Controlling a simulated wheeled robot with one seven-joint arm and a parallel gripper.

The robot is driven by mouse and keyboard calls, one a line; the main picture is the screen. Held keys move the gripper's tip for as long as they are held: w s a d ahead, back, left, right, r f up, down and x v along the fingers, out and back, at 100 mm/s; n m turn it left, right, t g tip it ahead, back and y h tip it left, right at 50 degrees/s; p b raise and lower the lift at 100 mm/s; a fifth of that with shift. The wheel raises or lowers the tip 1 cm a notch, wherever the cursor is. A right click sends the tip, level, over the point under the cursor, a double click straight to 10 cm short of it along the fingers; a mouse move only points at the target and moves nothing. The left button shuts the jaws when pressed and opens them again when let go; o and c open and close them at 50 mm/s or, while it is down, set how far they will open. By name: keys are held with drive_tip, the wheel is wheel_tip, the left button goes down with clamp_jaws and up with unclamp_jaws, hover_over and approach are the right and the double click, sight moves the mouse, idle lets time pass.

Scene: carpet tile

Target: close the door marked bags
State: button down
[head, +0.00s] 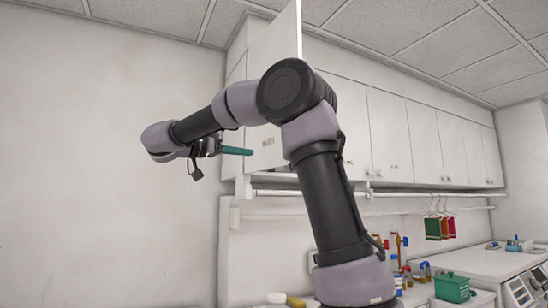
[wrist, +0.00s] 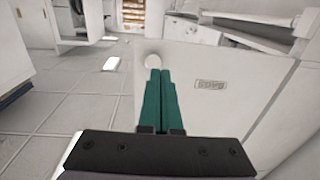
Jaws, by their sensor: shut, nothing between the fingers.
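The door marked bags (head: 276,50) is a white cabinet door at the left end of the wall cupboards. It stands open, swung out from the cupboard row. Its small label (head: 267,142) is near the lower edge and shows upside down in the wrist view (wrist: 210,85). My gripper (head: 250,152) has green fingers, shut and empty, beside the lower part of the door. In the wrist view the fingertips (wrist: 160,72) lie over the door's face, with a pale round knob (wrist: 153,61) just past them. I cannot tell whether they touch. My arm hides part of the door.
More white cupboard doors (head: 385,130), shut, run to the right. A rail (head: 410,194) runs below them, with coloured items (head: 440,227) hanging. Bottles (head: 425,272) and a green basket (head: 452,288) stand on the counter. The space left of the door is clear.

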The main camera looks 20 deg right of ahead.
drive_tip(key=w+d, duration=0.1)
drive_tip(key=d, duration=1.2)
drive_tip(key=shift+w+d, duration=0.35)
